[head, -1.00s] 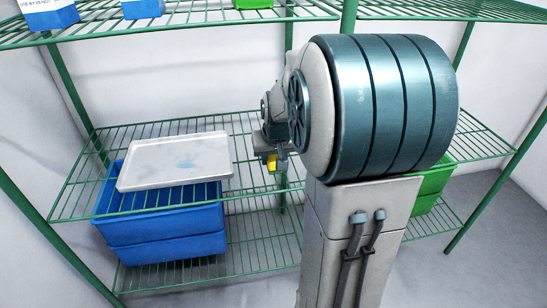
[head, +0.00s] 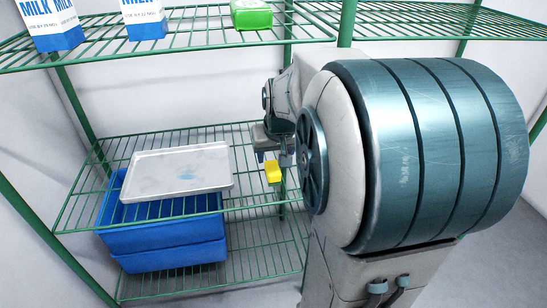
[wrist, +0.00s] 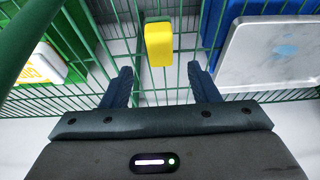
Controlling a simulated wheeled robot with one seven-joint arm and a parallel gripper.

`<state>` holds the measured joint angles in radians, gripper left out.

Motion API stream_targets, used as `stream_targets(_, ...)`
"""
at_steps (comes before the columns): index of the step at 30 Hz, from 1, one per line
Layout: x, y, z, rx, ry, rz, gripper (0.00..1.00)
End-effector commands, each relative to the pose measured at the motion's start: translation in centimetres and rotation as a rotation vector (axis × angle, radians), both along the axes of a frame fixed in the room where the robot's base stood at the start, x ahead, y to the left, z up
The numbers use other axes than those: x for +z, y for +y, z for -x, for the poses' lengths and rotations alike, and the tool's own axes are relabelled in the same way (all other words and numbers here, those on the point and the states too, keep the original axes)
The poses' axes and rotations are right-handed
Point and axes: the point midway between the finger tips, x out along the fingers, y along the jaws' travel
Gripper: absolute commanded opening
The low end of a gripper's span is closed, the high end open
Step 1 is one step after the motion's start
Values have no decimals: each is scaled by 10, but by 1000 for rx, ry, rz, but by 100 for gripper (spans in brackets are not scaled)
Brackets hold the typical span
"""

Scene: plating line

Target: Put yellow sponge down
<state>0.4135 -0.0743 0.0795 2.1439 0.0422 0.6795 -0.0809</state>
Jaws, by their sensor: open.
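The yellow sponge (head: 273,171) rests on the middle green wire shelf (head: 262,196), right of the grey tray (head: 180,188). In the wrist view the sponge (wrist: 158,45) shows whole, beyond the fingertips and roughly centred between them. My gripper (wrist: 160,75) is open and empty, with a finger on each side and a gap to the sponge. In the head view my gripper (head: 279,148) is just above and behind the sponge, partly hidden by my own arm.
The tray has a pale blue stain and also shows at the right in the wrist view. Blue crates (head: 160,235) stand below it. Milk cartons (head: 52,22) and a green package (head: 251,14) are on the upper shelf. A green post (wrist: 45,35) is close at left in the wrist view.

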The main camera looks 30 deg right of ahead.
Motion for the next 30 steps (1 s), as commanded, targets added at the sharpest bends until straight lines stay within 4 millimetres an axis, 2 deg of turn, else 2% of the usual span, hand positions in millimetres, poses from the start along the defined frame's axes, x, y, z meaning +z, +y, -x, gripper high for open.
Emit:
stream_targets(1,13,1,3,0,-4,1,55)
stream_targets(4,26,3,9,0,-3,1,55)
stream_targets(8,34,5,14,2,1,0,55)
stream_targets(10,32,14,19,17,12,-4,55)
stream_targets(14,16,53,47,89,77,-20,55)
stream_targets(18,-8,99,95,188,175,-36,55)
stream_targets(21,-22,120,126,244,235,-42,55)
stream_targets(25,-34,133,151,286,283,-42,55)
stream_targets(30,-37,135,159,297,298,-42,55)
